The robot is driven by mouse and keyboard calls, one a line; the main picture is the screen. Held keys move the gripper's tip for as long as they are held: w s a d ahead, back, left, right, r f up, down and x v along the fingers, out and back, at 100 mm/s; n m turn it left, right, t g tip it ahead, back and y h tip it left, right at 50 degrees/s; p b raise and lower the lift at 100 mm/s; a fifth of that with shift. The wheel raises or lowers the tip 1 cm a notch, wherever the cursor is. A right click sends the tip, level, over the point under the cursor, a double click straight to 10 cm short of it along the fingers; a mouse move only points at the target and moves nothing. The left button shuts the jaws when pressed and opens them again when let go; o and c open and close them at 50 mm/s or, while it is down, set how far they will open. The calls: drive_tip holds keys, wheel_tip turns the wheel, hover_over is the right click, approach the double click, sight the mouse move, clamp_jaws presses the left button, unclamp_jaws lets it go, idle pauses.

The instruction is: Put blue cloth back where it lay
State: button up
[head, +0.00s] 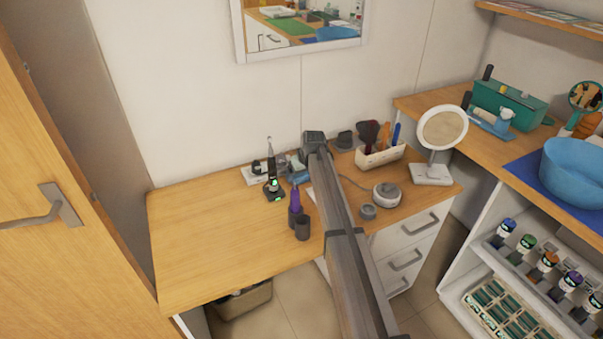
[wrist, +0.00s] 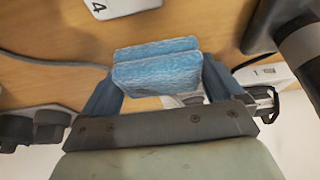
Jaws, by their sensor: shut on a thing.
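The blue cloth (wrist: 155,66) is a folded, fuzzy light-blue pad in the wrist view. My gripper (wrist: 160,84) is shut on it, with one finger on each side. Wood desktop shows behind the cloth; I cannot tell how far apart they are. In the head view my gripper (head: 302,166) is over the rear of the wooden desk (head: 205,240), and only a bit of blue shows there, mostly hidden by my arm.
A device with a lit green base (head: 272,190), a purple bottle (head: 295,197) and dark cups (head: 302,229) stand left of my arm. A cream holder of brushes (head: 380,155), a round white device (head: 387,195) and a mirror (head: 441,130) stand right. The desk's left part is clear.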

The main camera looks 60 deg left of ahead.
drive_tip(key=shift+f, duration=0.1)
drive_tip(key=o, duration=0.6)
drive_tip(key=shift+c, duration=0.2)
drive_tip(key=v, duration=1.2)
drive_tip(key=shift+w, duration=0.1)
